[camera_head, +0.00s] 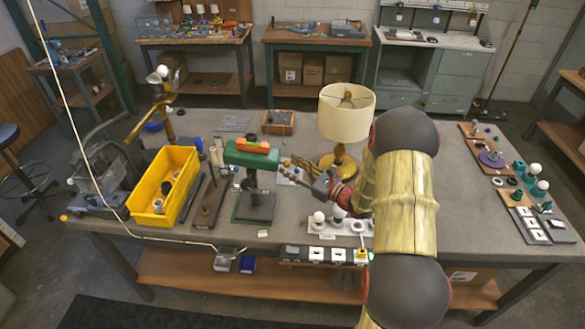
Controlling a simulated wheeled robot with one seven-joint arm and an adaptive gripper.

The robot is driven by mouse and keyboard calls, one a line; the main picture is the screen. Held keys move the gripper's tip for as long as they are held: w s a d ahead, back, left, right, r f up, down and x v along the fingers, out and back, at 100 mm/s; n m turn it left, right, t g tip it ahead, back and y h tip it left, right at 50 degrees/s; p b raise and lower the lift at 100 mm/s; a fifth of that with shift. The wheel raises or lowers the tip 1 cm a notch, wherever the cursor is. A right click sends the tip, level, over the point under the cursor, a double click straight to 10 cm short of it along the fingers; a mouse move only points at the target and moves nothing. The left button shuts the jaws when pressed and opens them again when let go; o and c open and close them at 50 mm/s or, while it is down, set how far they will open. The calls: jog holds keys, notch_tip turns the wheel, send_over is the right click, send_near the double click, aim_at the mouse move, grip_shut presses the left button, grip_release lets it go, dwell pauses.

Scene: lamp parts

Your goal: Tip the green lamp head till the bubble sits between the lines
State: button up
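The green lamp head (236,158) sits on top of a grey post that rises from a dark base (255,207) on the table. An orange level (252,147) lies along the top of the head. The head looks close to level, with perhaps a slight tilt. The bubble and its lines are too small to make out. My gripper (288,172) is just right of the head, pointing left towards it. Its fingers look apart with nothing between them. I cannot tell whether a fingertip touches the head.
A yellow bin (163,212) stands left of the lamp. A brass lamp with a cream shade (346,113) stands behind my arm. A white socket strip with bulbs (325,226) lies in front of the gripper. Boards with parts (490,158) lie at right; the table (440,205) between is clear.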

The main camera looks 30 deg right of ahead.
jog(key=shift+c, duration=0.3)
grip_shut()
dwell(0.6)
